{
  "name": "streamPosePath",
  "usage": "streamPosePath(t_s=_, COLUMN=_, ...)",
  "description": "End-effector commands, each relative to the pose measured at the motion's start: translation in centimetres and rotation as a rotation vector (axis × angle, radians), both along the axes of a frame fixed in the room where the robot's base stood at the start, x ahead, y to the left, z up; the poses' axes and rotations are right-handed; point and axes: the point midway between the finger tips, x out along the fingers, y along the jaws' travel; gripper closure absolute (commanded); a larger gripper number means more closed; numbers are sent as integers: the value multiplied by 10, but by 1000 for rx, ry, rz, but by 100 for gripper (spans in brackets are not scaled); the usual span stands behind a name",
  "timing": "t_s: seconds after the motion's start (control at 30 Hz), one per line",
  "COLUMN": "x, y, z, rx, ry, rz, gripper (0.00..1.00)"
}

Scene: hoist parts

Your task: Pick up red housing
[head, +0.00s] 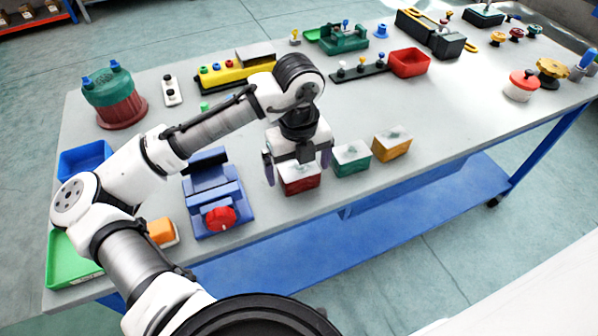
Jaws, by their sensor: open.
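The red housing (299,186) is a small red box with a pale top, near the front edge of the table in the head view. My gripper (297,168) points down over it, jaws open. One finger shows at the left of the housing and the other at its upper right. My gripper body hides part of the housing's top. I cannot tell whether the fingers touch it.
A green housing (351,161) stands close on the right, with an orange housing (391,147) beyond it. A blue vise (216,200) with a red knob stands to the left. A red bin (408,63) lies farther back. The table (450,120) is clear at the right middle.

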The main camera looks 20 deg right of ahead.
Motion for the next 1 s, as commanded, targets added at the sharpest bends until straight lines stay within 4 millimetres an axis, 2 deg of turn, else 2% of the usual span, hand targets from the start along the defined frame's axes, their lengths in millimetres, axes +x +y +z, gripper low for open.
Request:
streamPosePath(t_s=0.13, x=0, y=0, z=-16, rx=0, ry=0, rz=1, gripper=2)
streamPosePath(t_s=0.4, x=0, y=-1, z=-20, rx=-1, ry=-1, rz=0, gripper=2)
streamPosePath(t_s=0.83, x=0, y=-1, z=-19, rx=-1, ry=-1, rz=1, gripper=58)
streamPosePath(t_s=1.0, x=0, y=-1, z=-19, rx=-1, ry=-1, rz=1, gripper=60)
